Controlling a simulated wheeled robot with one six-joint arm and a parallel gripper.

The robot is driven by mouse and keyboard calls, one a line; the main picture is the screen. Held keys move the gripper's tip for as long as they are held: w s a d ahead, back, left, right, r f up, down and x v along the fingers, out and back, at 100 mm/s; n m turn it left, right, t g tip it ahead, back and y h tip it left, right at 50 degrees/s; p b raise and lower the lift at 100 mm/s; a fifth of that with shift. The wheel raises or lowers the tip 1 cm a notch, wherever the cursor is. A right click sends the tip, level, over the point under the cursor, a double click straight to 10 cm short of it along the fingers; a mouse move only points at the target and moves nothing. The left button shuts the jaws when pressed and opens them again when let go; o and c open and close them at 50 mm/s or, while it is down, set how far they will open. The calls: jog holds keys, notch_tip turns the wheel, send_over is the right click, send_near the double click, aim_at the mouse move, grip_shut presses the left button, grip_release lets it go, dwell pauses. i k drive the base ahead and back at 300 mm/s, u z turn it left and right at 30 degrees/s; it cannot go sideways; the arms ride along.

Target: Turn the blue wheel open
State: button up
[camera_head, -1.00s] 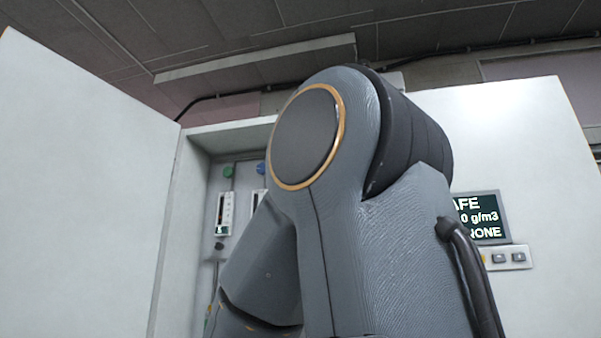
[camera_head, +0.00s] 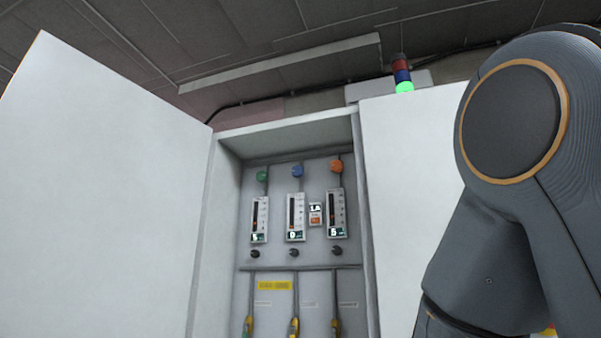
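The blue wheel (camera_head: 298,171) is a small round knob inside the open cabinet, in the middle of a row at the top of the panel. A green wheel (camera_head: 262,176) is to its left and an orange wheel (camera_head: 336,166) to its right. Below the blue wheel is a white gauge (camera_head: 295,217) with a dark scale and a digit that looks like 0. My arm fills the right side of the view, apart from the wheels. My gripper is out of view.
The white cabinet door (camera_head: 95,180) stands open at left. A signal tower (camera_head: 403,75) on top glows green. Small black knobs (camera_head: 294,253) and yellow-handled parts (camera_head: 294,327) are below the gauges. Space before the wheels looks clear.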

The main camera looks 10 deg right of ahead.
aim_at(298, 171)
jog(key=u, duration=0.3)
jog(key=k, duration=0.45)
jog(key=u, duration=1.05)
jog(key=i, duration=0.7)
jog(key=z, duration=0.85)
jog(key=i, duration=0.65)
jog(key=z, duration=0.65)
